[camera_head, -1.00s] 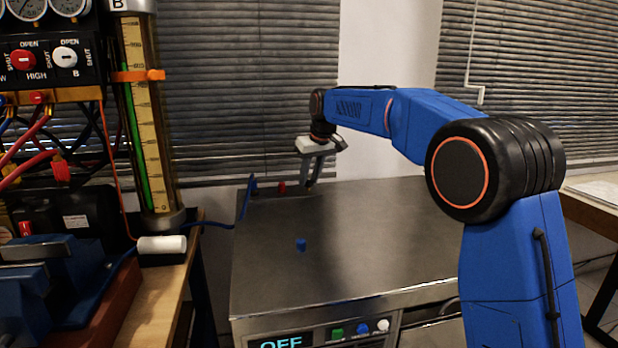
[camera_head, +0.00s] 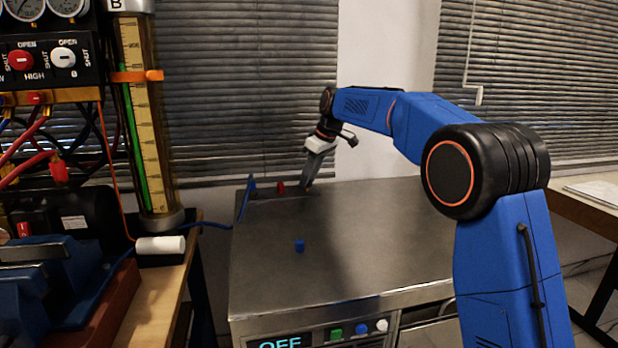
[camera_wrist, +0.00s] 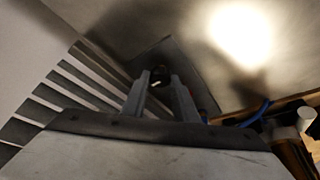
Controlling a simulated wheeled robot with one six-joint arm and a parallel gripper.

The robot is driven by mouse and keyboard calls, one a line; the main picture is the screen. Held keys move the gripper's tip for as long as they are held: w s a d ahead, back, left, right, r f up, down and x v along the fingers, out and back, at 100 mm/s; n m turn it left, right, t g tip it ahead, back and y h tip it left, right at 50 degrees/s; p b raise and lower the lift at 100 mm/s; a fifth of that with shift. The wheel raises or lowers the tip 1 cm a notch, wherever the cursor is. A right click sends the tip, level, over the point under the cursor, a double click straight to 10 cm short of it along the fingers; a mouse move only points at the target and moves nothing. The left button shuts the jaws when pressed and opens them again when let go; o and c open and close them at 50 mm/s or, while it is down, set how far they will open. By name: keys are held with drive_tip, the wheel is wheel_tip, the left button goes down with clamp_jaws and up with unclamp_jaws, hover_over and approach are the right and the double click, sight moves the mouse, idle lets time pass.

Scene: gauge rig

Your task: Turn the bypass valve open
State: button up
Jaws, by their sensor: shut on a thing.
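My gripper (camera_head: 308,181) is at the back of the metal cabinet top, tilted with its fingers pointing down. In the wrist view, its two fingers (camera_wrist: 160,88) are shut on a small dark round part (camera_wrist: 158,74) with a pale mark. This part seems to be the valve's handle, but no label shows and the fingers hide much of it. In the head view the gripper covers it. A red fitting (camera_head: 281,187) and an upright blue part (camera_head: 250,188) stand left of the gripper along the back edge.
A tall gauge tube (camera_head: 148,120) and a switch panel (camera_head: 45,60) stand at left. A white cylinder (camera_head: 160,245) lies on the wooden bench.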

drive_tip(key=o, duration=1.1)
drive_tip(key=shift+c, duration=0.2)
drive_tip(key=v, duration=1.7)
drive_tip(key=shift+r, duration=0.15)
drive_tip(key=shift+d, duration=0.1)
